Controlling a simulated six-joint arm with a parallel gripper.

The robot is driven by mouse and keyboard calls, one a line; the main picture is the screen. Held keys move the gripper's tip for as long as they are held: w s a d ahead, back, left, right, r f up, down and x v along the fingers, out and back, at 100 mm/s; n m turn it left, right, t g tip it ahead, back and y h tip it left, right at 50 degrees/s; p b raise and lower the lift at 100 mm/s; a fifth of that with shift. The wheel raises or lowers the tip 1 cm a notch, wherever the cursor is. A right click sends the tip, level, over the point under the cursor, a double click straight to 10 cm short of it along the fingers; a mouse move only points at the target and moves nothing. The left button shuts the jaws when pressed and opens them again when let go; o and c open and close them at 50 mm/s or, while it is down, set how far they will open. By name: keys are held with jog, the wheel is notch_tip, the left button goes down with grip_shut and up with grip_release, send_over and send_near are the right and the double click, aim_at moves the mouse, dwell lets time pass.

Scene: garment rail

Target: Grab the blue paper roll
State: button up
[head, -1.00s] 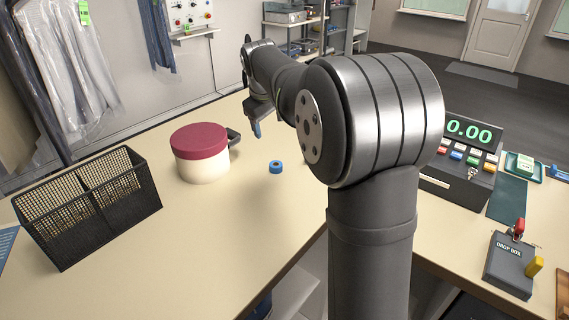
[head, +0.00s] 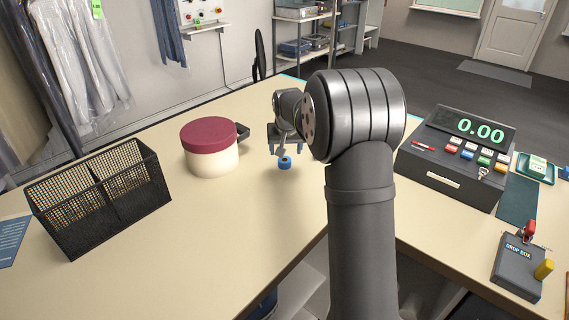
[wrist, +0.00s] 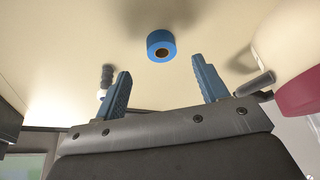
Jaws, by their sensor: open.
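The blue paper roll (head: 285,163) lies on the beige counter, to the right of the red-lidded cream tub. It also shows in the wrist view (wrist: 160,43), with a brown core, beyond and between my fingertips. My gripper (head: 285,145) is open and empty, its fingers apart close to the roll in the head view. In the wrist view my gripper's two blue fingers (wrist: 160,78) point toward the roll with a gap on each side. Whether a finger touches the roll cannot be told, but none appears to.
The red-lidded tub (head: 210,150) stands left of the roll. A black mesh basket (head: 110,205) is further left. A cash register (head: 455,160) and a drop box (head: 518,265) are on the right. The counter (head: 230,215) in front of the tub is clear.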

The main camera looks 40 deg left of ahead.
aim_at(285, 160)
jog(key=shift+x, duration=3.6)
jog(key=shift+a+r, duration=0.1)
jog(key=c, duration=1.1)
